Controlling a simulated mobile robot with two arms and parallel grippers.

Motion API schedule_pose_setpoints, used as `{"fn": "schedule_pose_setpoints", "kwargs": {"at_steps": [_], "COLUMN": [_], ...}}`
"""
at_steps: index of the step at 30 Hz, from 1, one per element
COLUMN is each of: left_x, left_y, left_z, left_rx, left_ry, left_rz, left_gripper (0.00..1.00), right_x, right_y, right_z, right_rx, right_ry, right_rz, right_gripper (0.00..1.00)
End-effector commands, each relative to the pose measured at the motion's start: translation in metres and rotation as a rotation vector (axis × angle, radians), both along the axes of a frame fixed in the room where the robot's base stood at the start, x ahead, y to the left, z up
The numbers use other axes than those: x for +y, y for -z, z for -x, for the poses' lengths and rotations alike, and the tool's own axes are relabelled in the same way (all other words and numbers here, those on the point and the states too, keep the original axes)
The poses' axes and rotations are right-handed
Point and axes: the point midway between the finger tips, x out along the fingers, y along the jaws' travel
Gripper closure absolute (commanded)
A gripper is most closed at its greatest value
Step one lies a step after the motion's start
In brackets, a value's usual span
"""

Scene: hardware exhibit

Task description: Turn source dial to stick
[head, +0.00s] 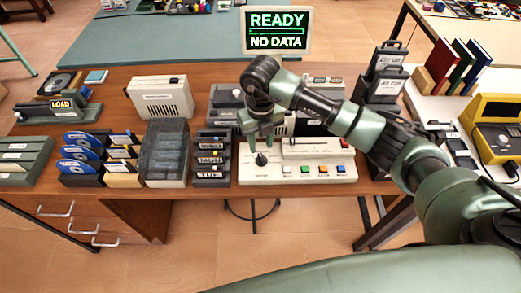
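The source dial (261,159) is a small black knob on the left part of a cream control panel (325,173) at the table's front edge. Its pointer and label are too small to read. My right gripper (261,143) comes in from the right and points down just above the dial. Its two green fingers look apart, with nothing visible between them. I cannot tell whether they touch the knob. My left gripper is out of view.
A screen (276,31) behind reads "READY" and "NO DATA". Drive boxes (388,75) stand at the right behind my arm.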

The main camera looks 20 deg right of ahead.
Motion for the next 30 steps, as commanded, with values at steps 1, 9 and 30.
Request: {"fn": "schedule_pose_setpoints", "kwargs": {"at_steps": [1, 9, 30], "left_x": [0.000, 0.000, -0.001], "left_y": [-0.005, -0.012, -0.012], "left_z": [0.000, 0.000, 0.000], "left_rx": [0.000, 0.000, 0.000], "left_ry": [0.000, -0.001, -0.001], "left_rz": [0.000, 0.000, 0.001], "left_gripper": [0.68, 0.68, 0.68], "right_x": [0.000, 0.001, 0.001], "right_y": [0.007, 0.042, 0.049], "right_z": [0.001, 0.000, 0.000], "right_rx": [0.005, 0.001, -0.001], "right_ry": [0.002, -0.002, 0.000], "right_rz": [0.000, -0.002, -0.004], "right_gripper": [0.65, 0.65, 1.00]}}
